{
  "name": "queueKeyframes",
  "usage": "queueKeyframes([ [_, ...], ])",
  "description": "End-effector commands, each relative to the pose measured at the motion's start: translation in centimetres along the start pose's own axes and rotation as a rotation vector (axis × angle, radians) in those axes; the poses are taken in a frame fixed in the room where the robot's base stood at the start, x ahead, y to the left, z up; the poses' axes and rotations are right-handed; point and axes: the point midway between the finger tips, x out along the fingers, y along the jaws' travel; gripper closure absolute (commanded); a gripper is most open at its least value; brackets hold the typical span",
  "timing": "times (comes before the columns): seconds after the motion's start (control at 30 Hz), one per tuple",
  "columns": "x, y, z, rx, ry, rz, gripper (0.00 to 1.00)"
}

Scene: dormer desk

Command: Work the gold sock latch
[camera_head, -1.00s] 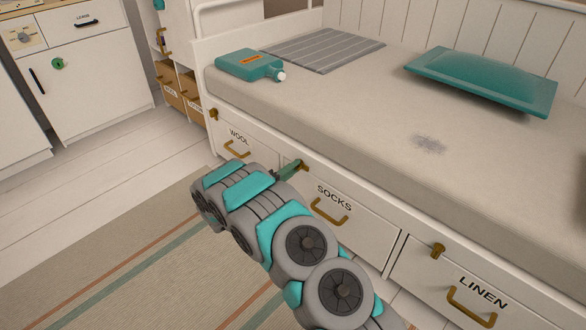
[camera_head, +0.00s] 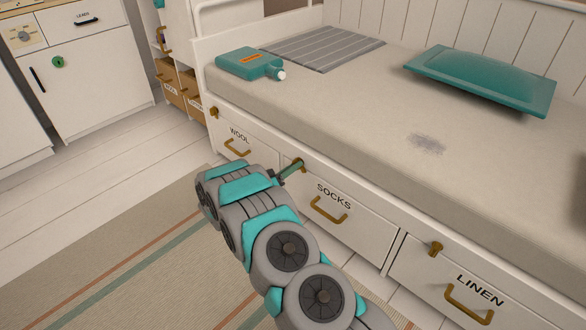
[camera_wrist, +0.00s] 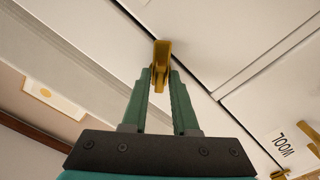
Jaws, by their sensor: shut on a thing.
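The gold latch (camera_head: 299,163) sits at the top left corner of the white SOCKS drawer (camera_head: 355,222) under the bed. In the wrist view the latch (camera_wrist: 162,50) stands between the tips of my green fingers, and its lower end is partly hidden by them. My gripper (camera_wrist: 159,76) is shut on it. In the head view my gripper (camera_head: 291,172) reaches the latch from the left, with only a finger showing beyond the wrist. The drawer looks closed, with its gold pull handle (camera_head: 328,209) below the label.
The WOOL drawer (camera_head: 238,138) is to the left and the LINEN drawer (camera_head: 455,285) to the right, each with its own latch. The bed edge overhangs the drawers. A teal bottle (camera_head: 248,63) and pillow (camera_head: 485,80) lie on the mattress. A striped rug (camera_head: 110,265) covers the floor.

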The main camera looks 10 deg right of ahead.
Motion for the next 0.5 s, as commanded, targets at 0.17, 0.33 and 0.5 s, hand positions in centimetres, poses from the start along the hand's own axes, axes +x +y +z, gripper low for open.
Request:
queueKeyframes([
  [0.17,-0.06,-0.15,0.22,0.168,-0.002,0.0,1.0],
  [0.33,-0.07,-0.19,0.28,0.323,-0.002,0.0,1.0],
  [0.5,-0.05,-0.2,0.36,0.457,-0.003,0.0,1.0],
])
